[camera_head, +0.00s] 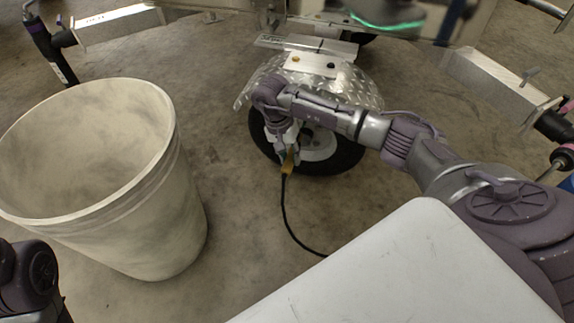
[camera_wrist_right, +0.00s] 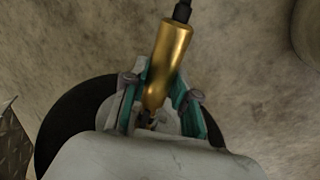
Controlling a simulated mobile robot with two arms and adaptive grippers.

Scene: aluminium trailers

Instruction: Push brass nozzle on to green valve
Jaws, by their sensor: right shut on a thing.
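The brass nozzle (camera_head: 288,163) is at the end of a black hose, in front of the trailer wheel in the head view. In the right wrist view the brass nozzle (camera_wrist_right: 168,62) runs up from between the fingers to the black hose end. My right gripper (camera_head: 287,152) is shut on it, with a teal-edged finger on each side in the wrist view (camera_wrist_right: 160,100). The wheel's pale hub lies behind the gripper. I cannot make out the green valve; the gripper and nozzle may cover it. My left gripper is not in view; only part of my left arm shows.
The black tyre (camera_head: 338,158) stands under a diamond-plate fender (camera_head: 345,92) close to my right gripper. A large pale bin (camera_head: 165,215) stands at left. The black hose (camera_head: 288,220) curves down in front of the wheel. Bare concrete floor lies between bin and wheel.

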